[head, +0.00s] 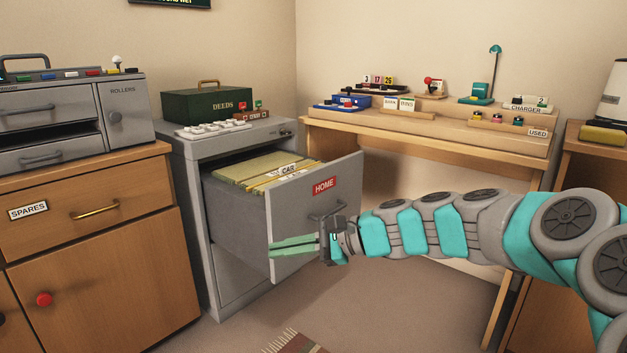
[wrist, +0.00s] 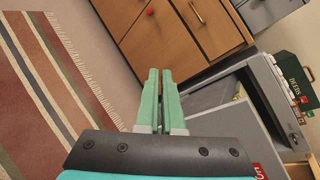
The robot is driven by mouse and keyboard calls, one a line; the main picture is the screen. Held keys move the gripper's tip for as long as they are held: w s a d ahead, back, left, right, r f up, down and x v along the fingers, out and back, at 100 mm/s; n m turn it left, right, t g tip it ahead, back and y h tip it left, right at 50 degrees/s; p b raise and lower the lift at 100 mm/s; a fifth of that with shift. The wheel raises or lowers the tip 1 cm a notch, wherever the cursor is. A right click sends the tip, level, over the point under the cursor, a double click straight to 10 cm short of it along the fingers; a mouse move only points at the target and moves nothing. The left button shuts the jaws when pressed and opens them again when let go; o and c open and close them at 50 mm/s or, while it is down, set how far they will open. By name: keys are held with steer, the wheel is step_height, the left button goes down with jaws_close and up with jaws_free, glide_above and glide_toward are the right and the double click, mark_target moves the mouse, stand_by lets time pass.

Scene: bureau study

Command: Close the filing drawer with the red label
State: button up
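The grey filing drawer (head: 285,225) with the red HOME label (head: 324,186) stands well out of its grey cabinet (head: 195,200). Yellowish folders (head: 255,168) show inside it. Its dark handle (head: 327,211) is on the front face. My gripper (head: 272,249) is in front of the lower part of the drawer front, its green fingers pointing left across it. In the wrist view the fingers (wrist: 160,75) lie almost together with nothing seen between them. The drawer front (wrist: 237,125) and part of the red label (wrist: 258,170) show there at the right. Whether I touch the drawer is unclear.
A wooden cabinet (head: 120,270) labelled SPARES stands left of the filing cabinet. A wooden desk (head: 440,143) stands behind and right. A green DEEDS box (head: 207,105) sits on the filing cabinet. A striped rug (head: 297,343) lies on the floor in front.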

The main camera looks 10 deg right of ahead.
steer(key=w+d+m+t, duration=0.1)
steer(key=w+d+m, duration=0.1)
steer(key=w, duration=0.1)
steer(key=w+d+r+m+t, duration=0.1)
steer(key=w+d+m+t, duration=0.1)
steer(key=w+d, duration=0.1)
steer(key=w+d+r+m+t+p, duration=0.1)
steer(key=w+d+m, duration=0.1)
steer(key=w+d, duration=0.1)
steer(key=shift+w+d+r+m, duration=0.25)
steer(key=shift+w+m, duration=0.05)
steer(key=shift+w, duration=0.15)
jaws_close()
steer(key=m+t+h, duration=0.1)
steer(key=m+t, duration=0.4)
steer(key=m, duration=0.2)
glide_toward(306, 182)
steer(key=b+x, duration=0.1)
steer(key=x, duration=0.6)
steer(key=shift+s, duration=0.1)
